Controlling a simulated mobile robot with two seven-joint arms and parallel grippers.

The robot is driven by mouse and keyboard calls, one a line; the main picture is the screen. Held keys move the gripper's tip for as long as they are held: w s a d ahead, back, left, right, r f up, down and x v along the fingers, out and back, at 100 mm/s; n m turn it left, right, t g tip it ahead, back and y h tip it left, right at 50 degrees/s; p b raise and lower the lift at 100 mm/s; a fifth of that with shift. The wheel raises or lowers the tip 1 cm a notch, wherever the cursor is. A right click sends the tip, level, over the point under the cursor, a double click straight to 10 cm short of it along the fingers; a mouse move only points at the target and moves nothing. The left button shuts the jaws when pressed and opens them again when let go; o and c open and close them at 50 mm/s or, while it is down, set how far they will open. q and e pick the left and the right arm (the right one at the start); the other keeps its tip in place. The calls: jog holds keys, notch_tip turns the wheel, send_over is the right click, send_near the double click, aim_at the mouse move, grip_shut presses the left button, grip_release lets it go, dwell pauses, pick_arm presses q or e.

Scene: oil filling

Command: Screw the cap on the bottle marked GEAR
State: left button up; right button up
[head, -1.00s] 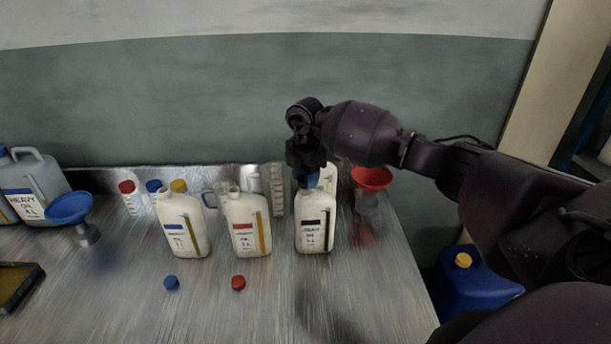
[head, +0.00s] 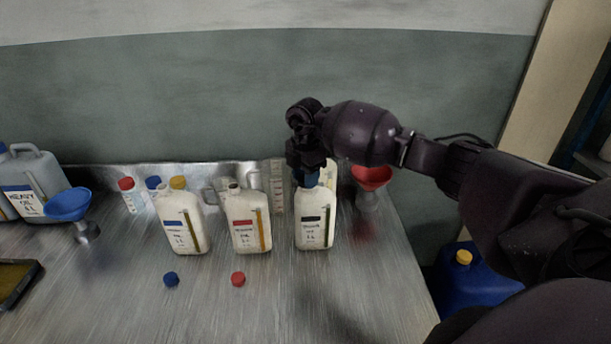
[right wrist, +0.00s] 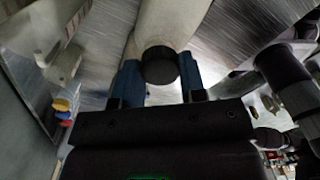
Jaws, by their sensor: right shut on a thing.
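A white bottle with a black label band (head: 315,228) stands upright at the right of the row on the metal table; its label text is too small to read surely. My right gripper (head: 311,181) is over its mouth, pointing down, its blue fingertips at the neck. In the right wrist view, the black cap (right wrist: 160,66) sits between the two blue fingers at the end of the white bottle (right wrist: 168,25), and the gripper is shut on it. The cap appears in line with the neck; how far it is threaded on cannot be told. My left gripper is out of view.
Two open white bottles, one blue-labelled (head: 183,228) and one red-labelled (head: 249,226), stand to the left. A blue cap (head: 171,279) and a red cap (head: 238,279) lie in front. A red funnel (head: 371,177) stands close right.

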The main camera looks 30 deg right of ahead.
jog(key=shift+f, duration=0.2)
jog(key=o, duration=1)
jog(key=shift+c, duration=0.2)
notch_tip(320, 180, up, 11)
jog(key=b, duration=0.1)
jog(key=shift+f, duration=0.15)
